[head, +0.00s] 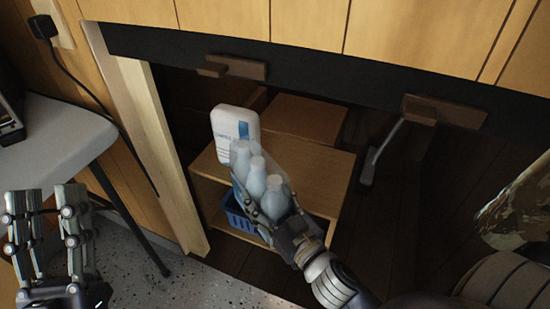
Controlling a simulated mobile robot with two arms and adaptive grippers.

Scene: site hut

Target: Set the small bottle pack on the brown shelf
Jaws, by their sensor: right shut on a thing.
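The small bottle pack (257,185), several pale blue bottles side by side, is in my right gripper (284,222). The gripper is shut on it and holds it in front of the brown shelf (311,172). The pack overlaps the shelf's top in the picture; I cannot tell whether it touches. My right gripper's fingertips are partly hidden behind the pack. My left gripper (48,222) is open and empty at the lower left, in front of the grey table.
A white container with a blue label (235,129) stands on the shelf, just behind the pack. A blue basket (238,215) sits in the lower compartment. A dark beam (330,72) crosses above. A wooden post (152,140) stands left. The shelf top's right side is bare.

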